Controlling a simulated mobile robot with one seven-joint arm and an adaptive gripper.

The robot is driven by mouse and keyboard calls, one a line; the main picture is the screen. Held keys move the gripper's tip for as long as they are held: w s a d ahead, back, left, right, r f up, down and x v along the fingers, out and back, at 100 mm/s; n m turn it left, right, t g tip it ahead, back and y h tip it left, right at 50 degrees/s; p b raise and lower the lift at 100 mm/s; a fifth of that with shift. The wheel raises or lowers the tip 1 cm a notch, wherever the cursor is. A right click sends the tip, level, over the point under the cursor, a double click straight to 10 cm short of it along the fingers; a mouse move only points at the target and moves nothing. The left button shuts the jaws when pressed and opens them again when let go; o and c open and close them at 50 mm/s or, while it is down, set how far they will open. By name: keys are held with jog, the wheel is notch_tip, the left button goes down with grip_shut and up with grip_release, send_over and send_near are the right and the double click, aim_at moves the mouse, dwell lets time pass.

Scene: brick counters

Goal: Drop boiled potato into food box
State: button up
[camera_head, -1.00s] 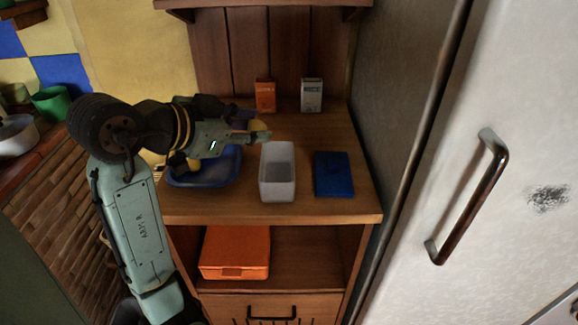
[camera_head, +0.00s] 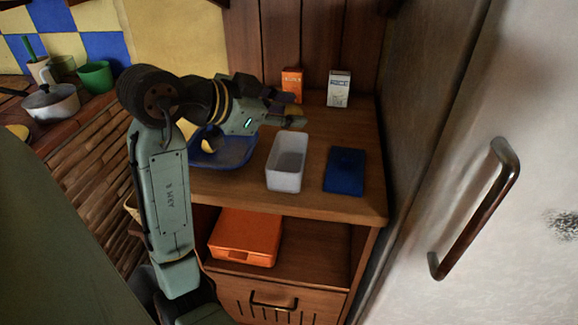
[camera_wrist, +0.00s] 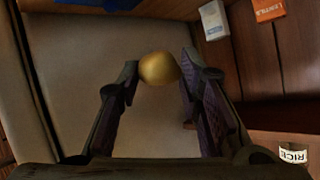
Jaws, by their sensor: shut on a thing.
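The boiled potato (camera_wrist: 158,68), yellow and rounded, sits between my two fingertips in the wrist view. My gripper (camera_head: 292,117) is shut on it, and it is hard to pick out from the fingers in the head view. The gripper hangs above the counter, around the back edge of the food box in the picture; its exact height cannot be told. The food box (camera_head: 285,180) is a white, open, rectangular container standing upright on the counter. Its inside looks empty where visible.
A blue tray (camera_head: 236,163) with yellow items stands left of the box, partly behind my arm. A flat blue lid (camera_head: 344,171) lies right of it. Orange (camera_head: 292,82) and white (camera_head: 339,88) cartons stand behind. An orange case (camera_head: 245,238) is on the shelf below.

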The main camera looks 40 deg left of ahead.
notch_tip(320, 180, down, 4)
jog(key=shift+r+b, duration=0.25)
jog(key=shift+b, duration=0.75)
jog(key=o, duration=1.2)
jog(key=v, duration=1.2)
jog(key=shift+f, duration=0.1)
